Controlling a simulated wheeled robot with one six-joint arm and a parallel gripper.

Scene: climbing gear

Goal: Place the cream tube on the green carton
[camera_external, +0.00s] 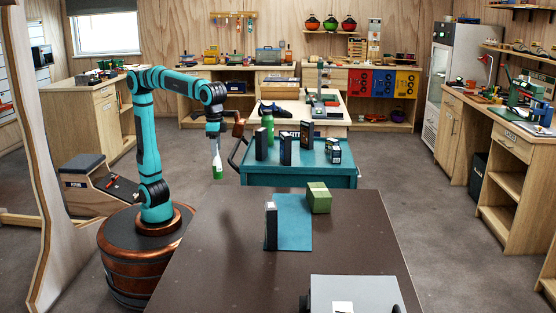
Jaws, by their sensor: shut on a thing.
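My gripper (213,130) points down at the left of the teal cart and is shut on a white tube with a green lower end, likely the cream tube (217,158). The tube hangs roughly upright in the air, clear of the brown table, to its far left. The green carton (318,198) sits on the brown table near its far edge, at the right far corner of the blue mat (292,234). Its top looks bare. My gripper is well to the left of the carton and higher. The fingers are too small to see in detail.
A dark upright box (271,228) stands at the mat's left edge. A teal cart (300,176) behind the table holds a green bottle (267,128) and several dark boxes. A grey case (365,294) sits at the table's near edge. The table's left side is clear.

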